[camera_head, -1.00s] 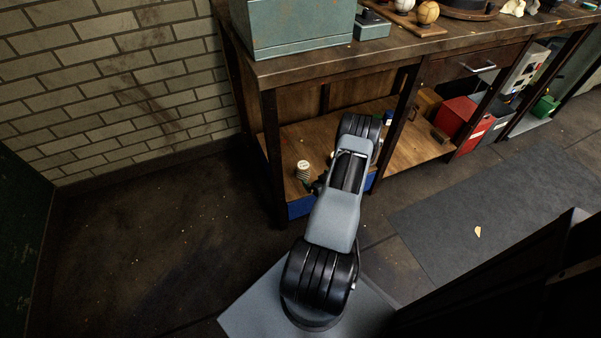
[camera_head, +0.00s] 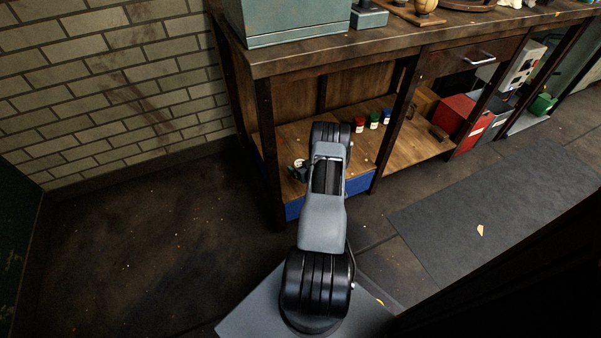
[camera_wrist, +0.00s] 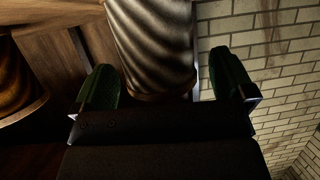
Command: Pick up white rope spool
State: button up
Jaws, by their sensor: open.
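The white rope spool (camera_wrist: 155,45) stands between the two green fingers of my gripper (camera_wrist: 164,78) in the wrist view. Its ribbed winding looks greyish in the shade, above a brown wooden flange. My fingers are open, one on each side of it; I cannot tell whether either touches. In the head view only a small pale part of the spool (camera_head: 299,162) shows on the lower shelf of the workbench, at the left end. My gripper (camera_head: 297,173) is there too, mostly hidden by my arm.
Red (camera_head: 359,124), green (camera_head: 374,120) and blue (camera_head: 387,116) spools stand farther right on the shelf (camera_head: 405,150). A golden-brown wound spool (camera_wrist: 18,80) is at the left of the wrist view. A bench leg (camera_head: 268,150) stands left of my gripper. The benchtop (camera_head: 380,50) lies above.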

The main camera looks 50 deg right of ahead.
jog(key=shift+w+d+f, duration=0.1)
jog(key=shift+w+f, duration=0.05)
jog(key=shift+w, duration=0.3)
jog(key=shift+c, duration=0.4)
jog(key=c, duration=1)
